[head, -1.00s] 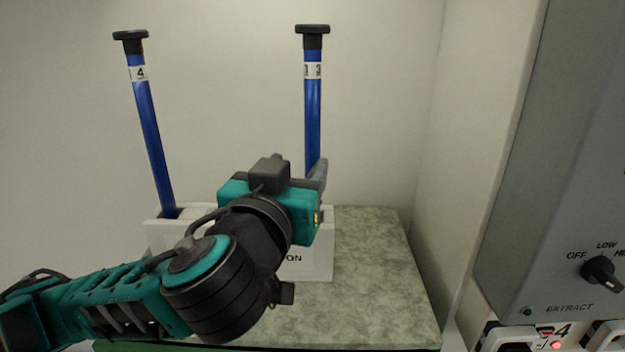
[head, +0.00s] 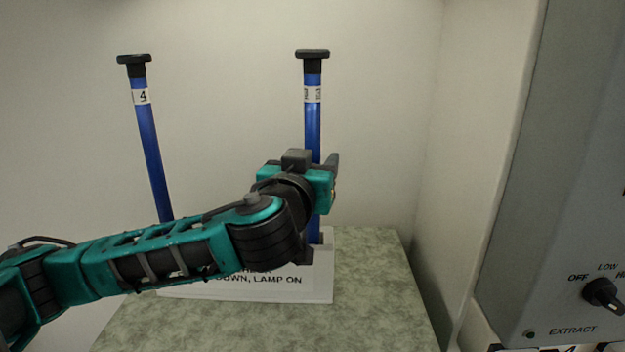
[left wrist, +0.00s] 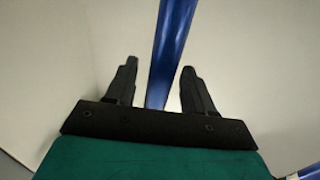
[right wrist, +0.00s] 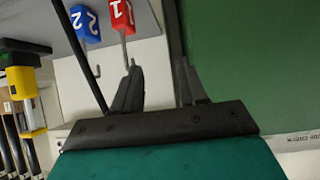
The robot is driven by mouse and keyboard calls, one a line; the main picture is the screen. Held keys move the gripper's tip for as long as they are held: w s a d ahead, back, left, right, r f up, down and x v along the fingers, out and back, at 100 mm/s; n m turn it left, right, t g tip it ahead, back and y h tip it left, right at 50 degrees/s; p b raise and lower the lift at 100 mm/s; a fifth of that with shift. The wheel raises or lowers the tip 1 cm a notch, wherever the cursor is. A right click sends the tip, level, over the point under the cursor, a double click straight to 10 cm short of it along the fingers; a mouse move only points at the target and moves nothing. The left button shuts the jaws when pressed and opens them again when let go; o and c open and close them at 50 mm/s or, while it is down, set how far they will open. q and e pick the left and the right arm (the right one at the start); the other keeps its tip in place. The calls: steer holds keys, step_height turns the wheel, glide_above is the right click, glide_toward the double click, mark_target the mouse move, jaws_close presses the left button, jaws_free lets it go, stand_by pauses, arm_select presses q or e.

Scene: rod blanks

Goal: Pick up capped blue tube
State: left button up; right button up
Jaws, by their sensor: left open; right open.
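Two blue tubes with black caps stand in a white rack (head: 318,282) in the head view. The left tube (head: 151,150) bears a label 4 and leans slightly. The right tube (head: 313,125) is nearly upright, with a white label near its cap (head: 313,56). My left gripper (head: 332,168) is at the right tube, below its label. In the left wrist view, the blue tube (left wrist: 170,50) runs between the open fingers of my left gripper (left wrist: 158,85). My right gripper is absent from the head view; in its wrist view (right wrist: 160,85) it is open with nothing between its fingers.
The rack stands on a green mottled surface (head: 385,290). A grey panel (head: 560,180) with a knob (head: 602,293) is at the right.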

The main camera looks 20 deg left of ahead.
arm_select(q)
steer(key=shift+c, duration=0.4)
jaws_close()
steer(key=shift+s+r, duration=0.15)
